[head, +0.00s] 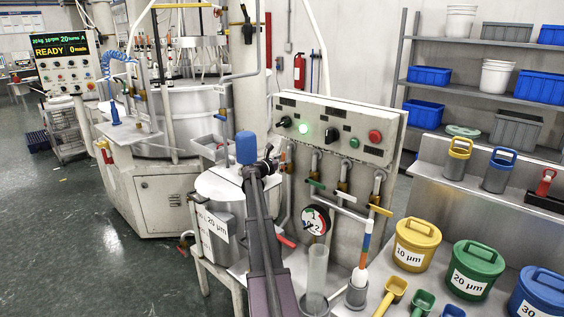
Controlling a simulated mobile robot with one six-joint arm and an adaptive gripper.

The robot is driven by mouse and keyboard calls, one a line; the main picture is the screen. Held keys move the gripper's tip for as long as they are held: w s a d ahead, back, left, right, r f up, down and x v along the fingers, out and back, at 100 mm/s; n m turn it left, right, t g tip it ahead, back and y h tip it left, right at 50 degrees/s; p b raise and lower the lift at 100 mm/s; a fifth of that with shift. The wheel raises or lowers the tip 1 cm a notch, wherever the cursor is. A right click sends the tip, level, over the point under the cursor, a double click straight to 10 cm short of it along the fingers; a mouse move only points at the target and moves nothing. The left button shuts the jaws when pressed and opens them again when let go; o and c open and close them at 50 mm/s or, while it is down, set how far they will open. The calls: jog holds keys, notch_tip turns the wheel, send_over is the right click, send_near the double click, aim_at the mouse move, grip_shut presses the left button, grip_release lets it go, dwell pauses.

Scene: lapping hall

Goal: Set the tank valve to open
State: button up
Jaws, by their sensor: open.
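A steel tank (222,187) with a "20 µm" label stands left of centre, with a blue cap-like part (246,148) above it. A red lever handle (286,241) shows low on the tank's right side, partly behind my arm. A small reddish fitting (186,240) shows at the tank's lower left. I cannot tell which of these is the tank valve, or its setting. My gripper (268,157) is small and dark at the end of my arm, above the tank and in front of the control panel. It is open, and I see nothing held in it.
A control panel (340,129) with a lit green lamp stands behind, with several coloured valve handles on pipes below. A round gauge (316,220) and a clear cylinder (316,268) stand right of my arm. Lidded pails, including a yellow one (415,245), crowd the right bench. The left floor is clear.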

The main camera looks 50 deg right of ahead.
jog(key=shift+a, duration=0.1)
jog(key=w+a, duration=0.1)
jog(key=a, duration=1)
jog(key=shift+a, duration=0.4)
